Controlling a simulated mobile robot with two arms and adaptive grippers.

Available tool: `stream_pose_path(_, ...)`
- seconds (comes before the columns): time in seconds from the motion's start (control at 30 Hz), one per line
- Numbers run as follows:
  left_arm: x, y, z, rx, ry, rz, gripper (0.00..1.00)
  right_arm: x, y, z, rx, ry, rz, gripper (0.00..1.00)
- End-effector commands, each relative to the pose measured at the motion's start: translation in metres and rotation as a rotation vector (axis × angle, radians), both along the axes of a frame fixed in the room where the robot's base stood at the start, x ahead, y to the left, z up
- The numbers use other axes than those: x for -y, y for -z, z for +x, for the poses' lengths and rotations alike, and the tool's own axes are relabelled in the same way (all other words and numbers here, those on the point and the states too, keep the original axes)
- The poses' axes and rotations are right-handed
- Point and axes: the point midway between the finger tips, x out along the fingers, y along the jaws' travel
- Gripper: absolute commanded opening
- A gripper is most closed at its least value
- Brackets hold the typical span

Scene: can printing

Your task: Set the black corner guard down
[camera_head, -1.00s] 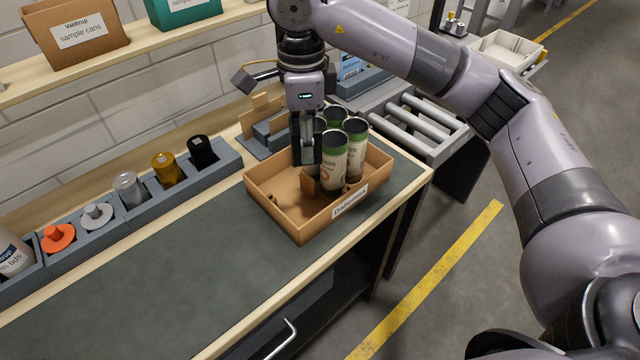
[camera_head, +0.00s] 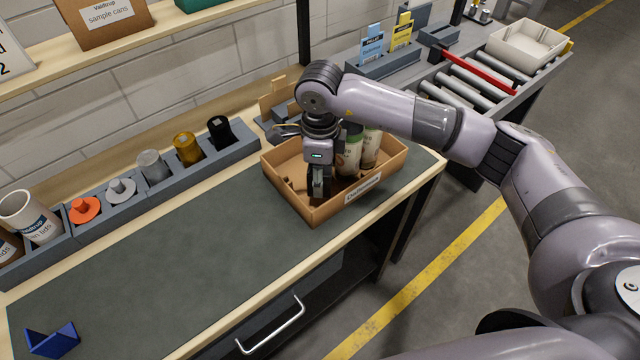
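My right gripper (camera_head: 320,188) points down into the front left part of an open brown cardboard box (camera_head: 345,213) on the bench. Its dark fingers are close together, and I cannot tell whether they are open or shut. I cannot make out a black corner guard apart from the dark fingers. Cans with green and white labels (camera_head: 350,152) stand in the box behind and right of the gripper, partly hidden by my arm. My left gripper is not in view.
A blue corner guard (camera_head: 52,340) lies at the bench's front left. A grey rack (camera_head: 165,190) along the wall holds several coloured items, including a black one (camera_head: 220,132). The dark mat (camera_head: 190,250) is mostly clear. A roller conveyor (camera_head: 465,85) stands at the back right.

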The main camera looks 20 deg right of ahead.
Motion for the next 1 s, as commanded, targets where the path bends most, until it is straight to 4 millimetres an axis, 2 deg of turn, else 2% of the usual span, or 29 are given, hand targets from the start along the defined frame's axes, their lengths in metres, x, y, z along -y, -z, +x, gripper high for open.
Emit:
stream_pose_path(0.33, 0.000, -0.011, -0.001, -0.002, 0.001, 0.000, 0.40, 0.000, 0.041, -0.001, -0.002, -0.001, 0.000, 0.21)
stream_pose_path(0.7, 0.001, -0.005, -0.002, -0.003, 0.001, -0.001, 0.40, 0.000, 0.047, 0.000, 0.000, -0.002, 0.000, 0.21)
stream_pose_path(0.73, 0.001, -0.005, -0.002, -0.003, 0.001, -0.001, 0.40, 0.000, 0.047, 0.000, 0.000, -0.001, 0.000, 0.41)
stream_pose_path(0.87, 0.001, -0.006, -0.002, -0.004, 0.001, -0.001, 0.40, 0.000, 0.046, 0.000, 0.000, -0.001, 0.000, 0.49)
stream_pose_path(1.0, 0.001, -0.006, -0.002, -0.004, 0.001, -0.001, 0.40, 0.000, 0.046, 0.000, 0.000, -0.001, 0.000, 0.49)
